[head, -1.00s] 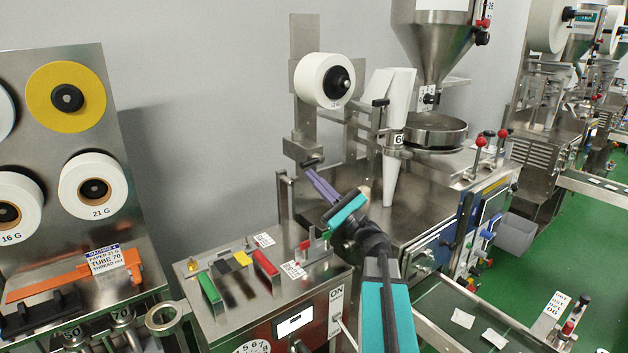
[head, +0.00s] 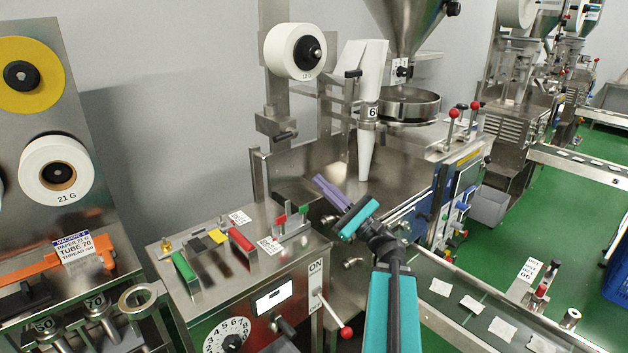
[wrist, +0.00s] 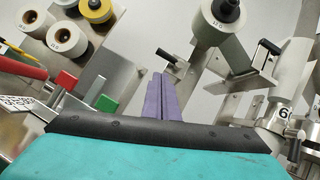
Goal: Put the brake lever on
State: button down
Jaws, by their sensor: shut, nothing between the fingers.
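A short dark lever (head: 285,135) sticks out from a metal block under the white paper roll (head: 295,51). It also shows in the wrist view (wrist: 168,58), just above the fingertips. No label marks it as the brake lever. My gripper (head: 318,180) has purple fingers pressed together with nothing between them. Its tips are below and to the right of the lever in the head view, with a visible gap. In the wrist view the shut fingers (wrist: 160,80) point up toward the lever and the roll.
A control box (head: 255,290) with red and green switches and a red-knobbed ON lever (head: 345,332) stands at lower left. A white paper cone (head: 366,150) hangs right of the lever block. A black-knobbed part (head: 352,74) sits beside the paper. A conveyor (head: 470,300) runs at lower right.

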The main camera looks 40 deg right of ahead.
aim_at(347, 332)
jog(key=k, duration=1)
